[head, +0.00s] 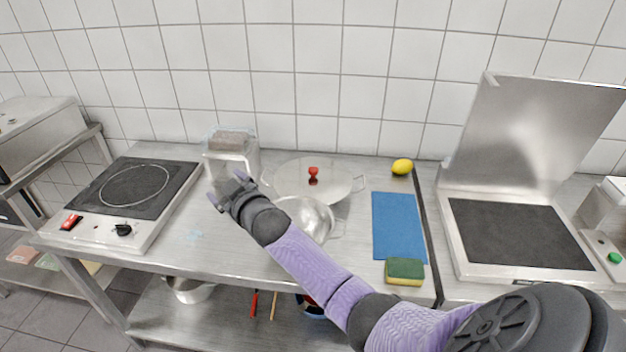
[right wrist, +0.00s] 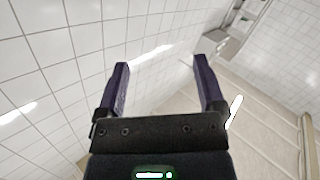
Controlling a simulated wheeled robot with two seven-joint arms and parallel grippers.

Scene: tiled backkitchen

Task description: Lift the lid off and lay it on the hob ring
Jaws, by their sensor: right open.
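A clear lid (head: 335,178) with a red knob (head: 313,171) lies over a wide pan with side handles, at the back middle of the steel table. The hob (head: 95,222) stands at the left, with a pale ring (head: 134,201) on its black top; the ring is bare. My right gripper (head: 228,191) is raised left of the lid, apart from it, between hob and pan. In the right wrist view its two fingers (right wrist: 160,62) are spread with nothing between them. My left gripper is not in view.
A shiny metal pot (head: 308,218) stands in front of the lidded pan, partly behind my right arm. A clear container (head: 231,158) stands behind my gripper. A blue mat (head: 398,225), sponge (head: 405,271) and lemon (head: 402,166) lie right. An opened steel appliance (head: 515,235) stands further right.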

